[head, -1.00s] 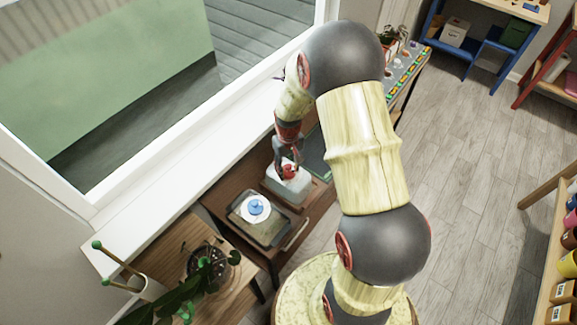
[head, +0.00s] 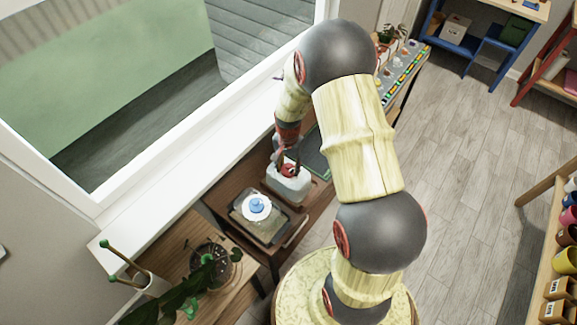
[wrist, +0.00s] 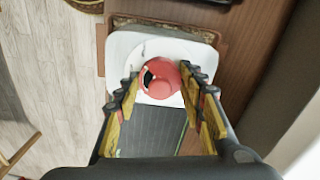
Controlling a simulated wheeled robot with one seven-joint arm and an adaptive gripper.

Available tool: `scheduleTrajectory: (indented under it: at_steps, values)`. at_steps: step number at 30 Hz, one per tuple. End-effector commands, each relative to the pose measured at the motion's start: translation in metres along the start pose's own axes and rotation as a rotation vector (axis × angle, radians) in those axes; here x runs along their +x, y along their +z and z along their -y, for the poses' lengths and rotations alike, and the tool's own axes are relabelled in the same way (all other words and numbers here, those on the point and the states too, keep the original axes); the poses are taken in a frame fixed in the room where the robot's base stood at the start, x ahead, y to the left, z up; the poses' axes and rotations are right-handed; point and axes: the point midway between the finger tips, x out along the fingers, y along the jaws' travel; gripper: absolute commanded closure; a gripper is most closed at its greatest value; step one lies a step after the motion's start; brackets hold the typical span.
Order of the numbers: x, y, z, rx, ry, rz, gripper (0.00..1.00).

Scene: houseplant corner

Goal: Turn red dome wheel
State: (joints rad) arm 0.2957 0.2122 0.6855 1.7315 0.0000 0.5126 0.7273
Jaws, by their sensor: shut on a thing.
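The red dome wheel (wrist: 160,78) sits on a white box-like base (wrist: 125,48) in the wrist view. My gripper (wrist: 158,82) has its two fingers on either side of the red wheel, with the tips against it, and it is shut on it. In the head view the red wheel (head: 289,170) is small and partly covered by my gripper (head: 285,160). The white base (head: 287,186) stands on a brown wooden cabinet by the window.
A tray (head: 238,218) with a white disc and blue knob (head: 256,206) stands beside the white base. A dark green panel (head: 317,160) lies on the other side. A leafy plant (head: 180,292) stands at the lower left. The window sill (head: 165,185) runs behind.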

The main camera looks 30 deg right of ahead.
Motion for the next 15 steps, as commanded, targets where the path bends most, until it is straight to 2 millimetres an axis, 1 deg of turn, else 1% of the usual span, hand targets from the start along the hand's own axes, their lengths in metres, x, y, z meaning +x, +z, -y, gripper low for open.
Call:
scheduleTrajectory:
  at_steps: [7, 15]
  values:
    - [0.0002, 0.0004, -0.0003, 0.128, 0.001, 0.001, 0.86]
    - [0.0005, 0.0004, -0.0002, 0.187, 0.001, 0.001, 0.86]
